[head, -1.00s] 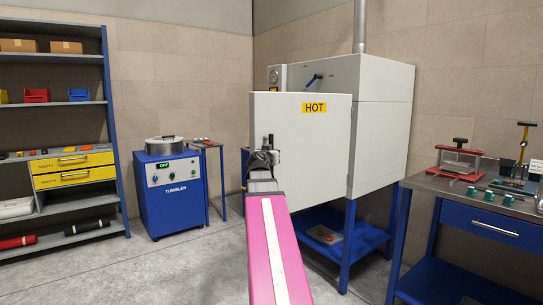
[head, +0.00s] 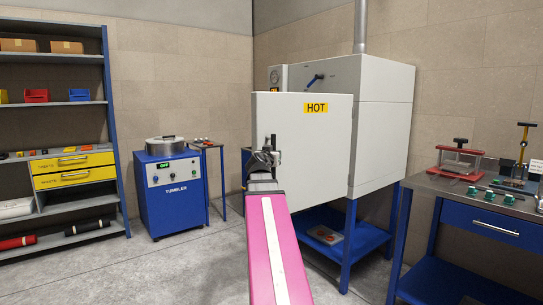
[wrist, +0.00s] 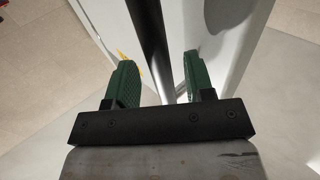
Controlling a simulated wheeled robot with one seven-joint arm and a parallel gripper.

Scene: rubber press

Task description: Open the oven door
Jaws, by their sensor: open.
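The pale grey oven (head: 384,125) stands against the back wall on a blue frame. Its door (head: 305,150), with a yellow HOT label, stands swung out from the body, its left edge well left of the oven. My gripper (head: 264,160) is at the door's left edge in the head view. In the wrist view my gripper (wrist: 157,78) is open, its two green fingers apart. A dark upright bar, the door handle (wrist: 152,35), lies between them with gaps visible on both sides. The oven's inside is hidden behind the door.
A blue tumbler (head: 172,185) and a small side table (head: 206,146) stand to the left, beyond clear floor. A shelf rack (head: 70,105) is at far left. A workbench (head: 480,205) with small presses stands on the right.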

